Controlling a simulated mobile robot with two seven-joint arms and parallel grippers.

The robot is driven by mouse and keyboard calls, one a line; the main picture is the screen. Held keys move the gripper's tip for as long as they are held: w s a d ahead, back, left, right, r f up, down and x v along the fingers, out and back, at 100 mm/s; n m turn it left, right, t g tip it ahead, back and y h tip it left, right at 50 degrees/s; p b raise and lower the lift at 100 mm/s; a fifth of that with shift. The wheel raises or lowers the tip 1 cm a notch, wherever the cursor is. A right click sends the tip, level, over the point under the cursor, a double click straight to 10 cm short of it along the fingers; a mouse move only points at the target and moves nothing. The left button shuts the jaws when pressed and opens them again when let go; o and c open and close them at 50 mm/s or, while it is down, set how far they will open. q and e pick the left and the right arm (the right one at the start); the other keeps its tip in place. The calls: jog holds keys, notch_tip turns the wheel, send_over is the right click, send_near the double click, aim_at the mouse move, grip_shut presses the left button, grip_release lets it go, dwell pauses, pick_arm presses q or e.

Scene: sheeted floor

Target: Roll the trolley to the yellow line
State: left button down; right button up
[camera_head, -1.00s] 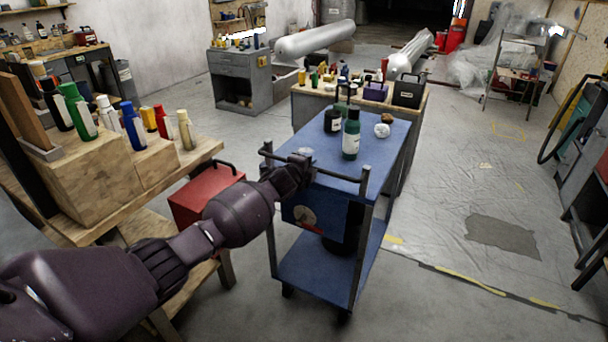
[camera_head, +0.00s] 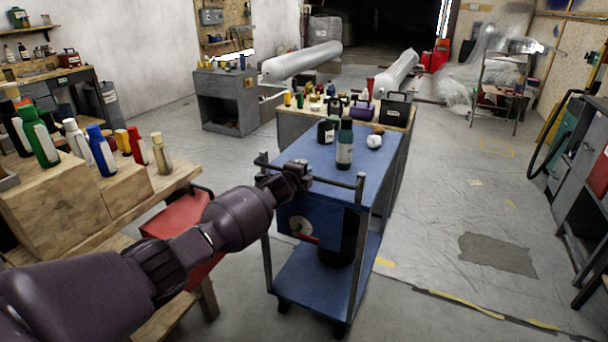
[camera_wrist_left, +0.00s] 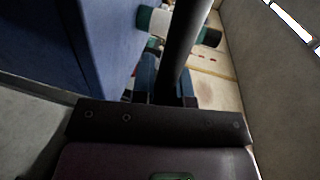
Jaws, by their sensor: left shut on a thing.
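The blue trolley (camera_head: 315,278) stands upright in the middle of the head view, with a dark push handle (camera_head: 335,183) at its near end. My left gripper (camera_head: 296,177) is shut on this handle, left of its middle. In the left wrist view the dark bar (camera_wrist_left: 188,40) runs between my fingers (camera_wrist_left: 167,85), with a blue trolley panel (camera_wrist_left: 100,45) beside it. A green bottle (camera_head: 344,146), a dark jar (camera_head: 326,131) and a white roundish thing (camera_head: 374,141) are on the trolley's top. The worn, broken yellow line (camera_head: 466,304) crosses the floor right of the trolley. My right gripper is out of view.
A wooden workbench (camera_head: 185,178) with several bottles stands close on the left, a red box (camera_head: 180,215) beside it. A cluttered table (camera_head: 292,120) stands just beyond the trolley. Dark cabinets (camera_head: 590,170) line the right. The sheeted floor (camera_head: 440,200) between is mostly open, with a grey patch (camera_head: 497,253).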

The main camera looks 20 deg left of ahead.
pick_arm(q)
jog(key=shift+r, duration=0.1)
jog(key=c, duration=1.1)
grip_release()
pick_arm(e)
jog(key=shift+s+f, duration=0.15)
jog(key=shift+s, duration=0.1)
pick_arm(q)
jog(key=shift+p+v, duration=1.75)
jog(key=shift+v, duration=3.65)
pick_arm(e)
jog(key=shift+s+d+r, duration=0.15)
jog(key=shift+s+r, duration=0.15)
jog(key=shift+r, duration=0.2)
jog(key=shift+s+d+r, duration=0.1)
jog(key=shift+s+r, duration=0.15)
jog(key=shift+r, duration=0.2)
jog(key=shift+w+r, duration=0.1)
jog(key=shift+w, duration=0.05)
